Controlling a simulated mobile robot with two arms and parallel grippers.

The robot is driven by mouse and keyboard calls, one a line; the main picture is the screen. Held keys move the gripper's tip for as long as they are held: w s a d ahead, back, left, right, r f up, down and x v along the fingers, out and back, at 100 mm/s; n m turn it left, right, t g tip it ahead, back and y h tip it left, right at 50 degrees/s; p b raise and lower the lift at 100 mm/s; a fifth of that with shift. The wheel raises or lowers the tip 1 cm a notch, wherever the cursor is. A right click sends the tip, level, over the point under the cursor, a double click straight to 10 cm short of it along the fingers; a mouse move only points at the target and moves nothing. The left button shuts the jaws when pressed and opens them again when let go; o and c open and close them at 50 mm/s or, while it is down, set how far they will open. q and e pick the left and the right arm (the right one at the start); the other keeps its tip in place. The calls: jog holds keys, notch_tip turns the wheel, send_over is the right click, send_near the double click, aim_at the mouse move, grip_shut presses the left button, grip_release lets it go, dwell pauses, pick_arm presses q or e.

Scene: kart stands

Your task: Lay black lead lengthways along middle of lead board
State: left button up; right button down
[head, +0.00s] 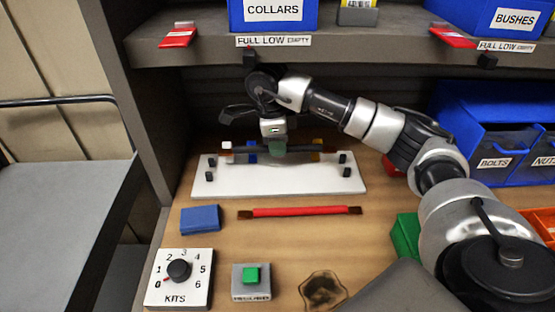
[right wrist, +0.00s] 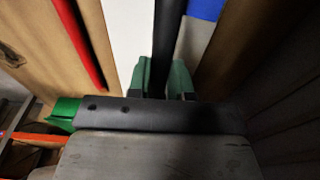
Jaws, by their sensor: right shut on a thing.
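The white lead board (head: 270,184) lies on the bench with black pegs near its two ends. My right gripper (head: 277,152) is over the back part of the board, shut on the black lead (head: 302,149). The lead runs left to right, roughly along the board's length, near its back edge. In the right wrist view the black lead (right wrist: 168,42) passes between the green fingertips (right wrist: 165,82), with the white board (right wrist: 130,28) beside it. I cannot tell whether the lead touches the board. My left gripper is not in view.
A red lead (head: 300,211) lies in front of the board. A blue block (head: 200,219), a KITS dial (head: 179,283) and a green button box (head: 251,281) stand at the front left. Blue bins (head: 490,140) are at the right. A shelf (head: 370,50) hangs above the arm.

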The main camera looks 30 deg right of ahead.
aim_at(279, 172)
notch_tip(279, 172, down, 6)
jog(key=shift+s+r+p, duration=0.1)
jog(key=shift+s+p, duration=0.05)
jog(key=shift+p, duration=0.35)
jog(key=shift+w+f, duration=0.2)
jog(key=shift+f, duration=0.05)
jog(key=shift+f, duration=0.1)
jog(key=shift+f, duration=0.15)
jog(key=c, duration=1)
grip_release()
jog(key=shift+w+a+r+b, duration=0.1)
jog(key=shift+a+r+b, duration=0.1)
jog(key=shift+r, duration=1.8)
jog(key=shift+w+a+r+b, duration=0.1)
jog(key=shift+a+r+b, duration=0.05)
jog(key=shift+r, duration=1.8)
